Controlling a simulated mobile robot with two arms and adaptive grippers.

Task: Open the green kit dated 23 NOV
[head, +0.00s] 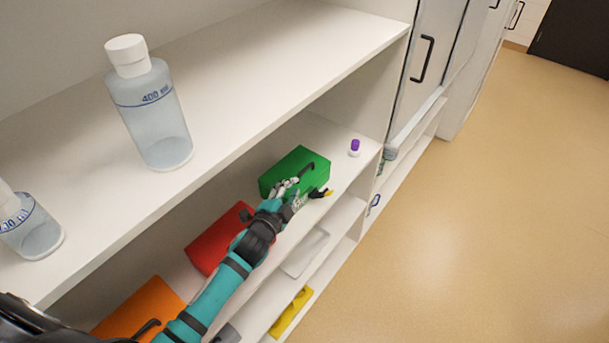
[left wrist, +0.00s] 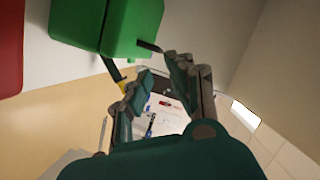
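My right gripper is not in view.
A red kit (head: 217,240) and an orange kit (head: 142,310) stand left of the green one. A small purple-capped vial (head: 354,148) is to its right. Clear bottles (head: 155,115) stand on the upper shelf. A yellow item (head: 290,312) lies below. The floor at right is clear.

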